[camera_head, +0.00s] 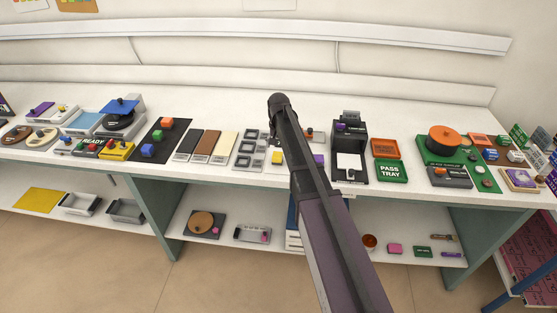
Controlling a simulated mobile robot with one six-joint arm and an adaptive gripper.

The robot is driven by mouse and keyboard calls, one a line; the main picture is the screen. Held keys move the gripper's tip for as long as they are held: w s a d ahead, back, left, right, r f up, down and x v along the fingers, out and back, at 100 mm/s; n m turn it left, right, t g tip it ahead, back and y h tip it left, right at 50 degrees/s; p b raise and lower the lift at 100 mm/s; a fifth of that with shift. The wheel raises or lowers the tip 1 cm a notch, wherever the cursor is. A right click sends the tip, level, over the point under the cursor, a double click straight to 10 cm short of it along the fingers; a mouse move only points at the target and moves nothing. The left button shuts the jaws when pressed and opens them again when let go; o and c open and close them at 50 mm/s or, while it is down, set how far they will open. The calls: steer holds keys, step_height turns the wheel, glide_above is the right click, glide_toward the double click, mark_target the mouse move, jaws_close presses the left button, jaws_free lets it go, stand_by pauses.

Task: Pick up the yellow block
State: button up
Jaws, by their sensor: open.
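A small yellow block (277,157) sits on the white upper bench top, just right of a grey tray with square recesses (248,150). My dark arm crosses the middle of the view, close to the right of the block. A small dark part of my gripper (273,138) shows at the left edge of the arm, just above the block in the picture. The rest of the gripper is hidden behind the arm. It is open, and the block appears to be outside it; the exact gap cannot be told.
Black, brown and cream slabs (209,146) lie left of the grey tray. A purple block (318,160) and a dark machine (349,150) stand right of my arm. A lower shelf (180,235) runs below.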

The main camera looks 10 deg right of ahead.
mark_target(278, 155)
steer(key=shift+f, duration=0.1)
steer(key=shift+w+a+f+b, duration=0.1)
steer(key=shift+f+b, duration=1.2)
steer(key=shift+b, duration=0.05)
steer(key=shift+a+f+b, duration=0.1)
steer(key=shift+f+b, duration=1.15)
steer(key=shift+b, duration=0.05)
jaws_close()
